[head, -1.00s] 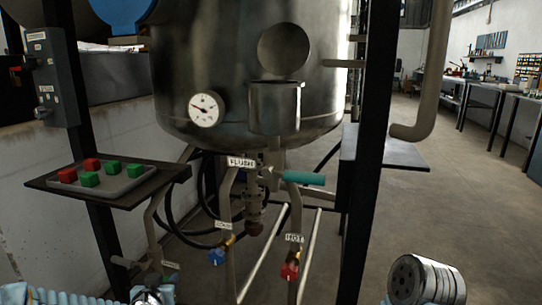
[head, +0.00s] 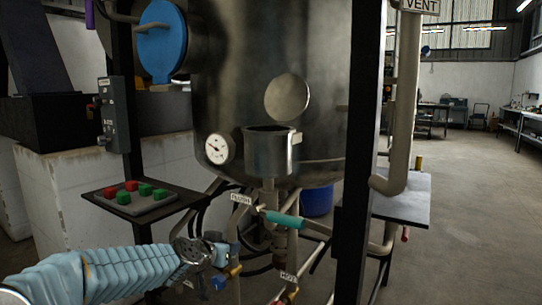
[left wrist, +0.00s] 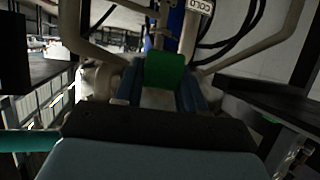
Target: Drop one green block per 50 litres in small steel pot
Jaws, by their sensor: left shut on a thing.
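The small steel pot (head: 268,152) is an open cylinder on the front of the big steel tank (head: 320,120). A round dial gauge (head: 217,149) is left of it; its numbers are too small to read. A tray (head: 155,204) at left holds two red blocks (head: 131,185) and three green blocks (head: 145,189). My left gripper (head: 223,250) is below and left of the pot, right of the tray. In the left wrist view its fingers (left wrist: 163,92) are shut on a green block (left wrist: 165,71). The head view does not clearly show this block. My right gripper is out of view.
A teal-handled valve (head: 284,220) sits under the pot. A blue valve (head: 220,283) and a HOT-labelled valve are lower down. A black post (head: 362,150) stands right of the pot, with a side shelf (head: 402,200) beyond it. Open floor lies at right.

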